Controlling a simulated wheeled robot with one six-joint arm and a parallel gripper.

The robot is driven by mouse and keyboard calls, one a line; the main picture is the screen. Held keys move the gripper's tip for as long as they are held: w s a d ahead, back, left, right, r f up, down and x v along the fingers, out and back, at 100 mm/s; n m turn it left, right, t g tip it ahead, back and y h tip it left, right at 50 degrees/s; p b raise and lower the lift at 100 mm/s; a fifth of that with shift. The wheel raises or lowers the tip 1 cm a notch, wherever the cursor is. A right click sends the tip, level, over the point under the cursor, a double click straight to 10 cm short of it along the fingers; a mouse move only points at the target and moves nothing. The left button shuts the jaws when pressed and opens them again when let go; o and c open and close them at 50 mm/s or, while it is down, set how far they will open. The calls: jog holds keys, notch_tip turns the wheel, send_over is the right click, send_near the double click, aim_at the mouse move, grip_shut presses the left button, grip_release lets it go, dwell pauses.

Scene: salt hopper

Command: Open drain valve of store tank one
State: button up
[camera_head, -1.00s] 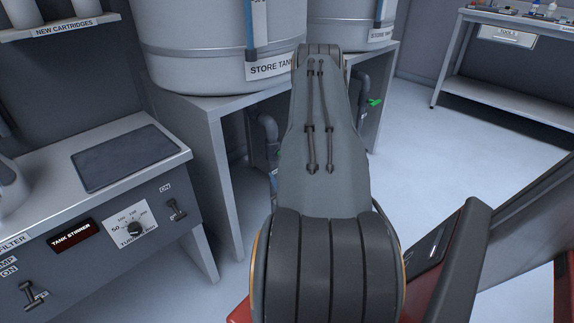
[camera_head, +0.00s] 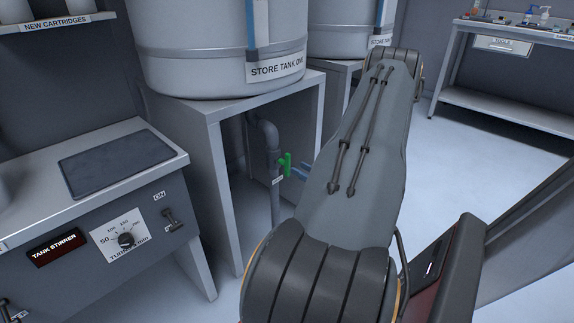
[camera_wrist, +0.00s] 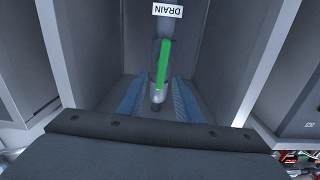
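Store tank one (camera_head: 222,65) is a large pale grey tank on a grey stand at the centre left in the head view. Its drain pipe (camera_head: 266,132) bends down inside the stand and carries a green valve handle (camera_head: 286,163), which looks upright. My gripper (camera_head: 300,173) is mostly hidden behind my arm in the head view.
The stand's side panels (camera_head: 198,170) flank the pipe closely. A bench with a TANK STIRRER panel (camera_head: 55,245) is at the left. A second tank (camera_head: 338,35) stands behind. A tool table (camera_head: 510,105) is at the back right, with clear floor before it.

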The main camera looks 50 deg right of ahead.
aim_at(290, 164)
jog(key=w+b, duration=0.1)
jog(key=w, duration=0.6)
jog(key=shift+w+d, duration=0.15)
jog(key=shift+w, duration=0.05)
grip_shut()
